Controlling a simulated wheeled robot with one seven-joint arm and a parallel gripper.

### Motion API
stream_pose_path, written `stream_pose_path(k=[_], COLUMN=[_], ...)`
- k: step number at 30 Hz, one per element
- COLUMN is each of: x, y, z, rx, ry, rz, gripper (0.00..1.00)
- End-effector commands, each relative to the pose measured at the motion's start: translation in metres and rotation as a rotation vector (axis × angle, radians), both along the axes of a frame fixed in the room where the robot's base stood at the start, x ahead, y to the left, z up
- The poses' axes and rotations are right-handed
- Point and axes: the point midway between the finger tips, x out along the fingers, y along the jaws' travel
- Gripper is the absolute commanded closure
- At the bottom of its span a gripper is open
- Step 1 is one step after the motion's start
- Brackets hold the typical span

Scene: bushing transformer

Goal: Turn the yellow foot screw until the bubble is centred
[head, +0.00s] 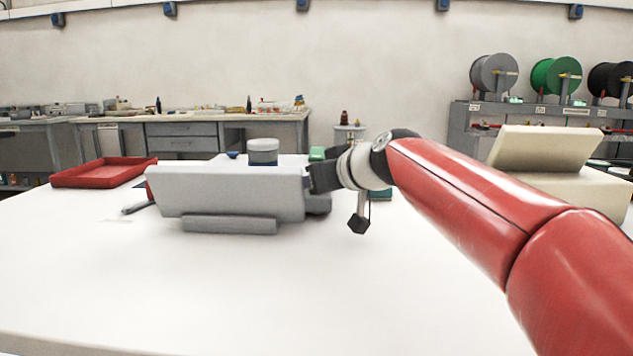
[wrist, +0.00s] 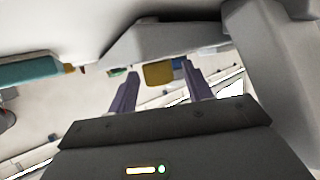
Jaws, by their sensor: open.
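A grey instrument (head: 235,192) stands on the white table, with a slanted front face. A round grey part with a pale top (head: 262,151) and a small blue knob (head: 232,155) sit on top of it. The yellow foot screw (wrist: 159,74) shows in the wrist view under the grey body; the head view does not show it. My gripper (wrist: 159,82) is open, with one finger on each side of the yellow screw; I cannot tell whether they touch it. In the head view my gripper (head: 318,178) is at the instrument's right side. The bubble cannot be made out.
A red tray (head: 104,172) lies on the table at the left. A cream slanted box (head: 545,150) stands at the right. A green-blue object (wrist: 28,70) shows at the left of the wrist view. The table's front (head: 250,290) is clear.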

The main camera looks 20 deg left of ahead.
Motion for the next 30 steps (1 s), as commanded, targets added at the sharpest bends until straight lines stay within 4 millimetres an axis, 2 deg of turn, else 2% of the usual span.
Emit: stream_pose_path(k=[9, 13, 30], x=[-0.03, -0.038, -0.042], y=[-0.038, -0.049, -0.053], z=[0.018, 0.025, 0.028], rx=[-0.001, 0.0, 0.0], ry=[-0.004, -0.003, -0.002], rz=[-0.003, -0.002, -0.001], gripper=[0.5, 0.5, 0.5])
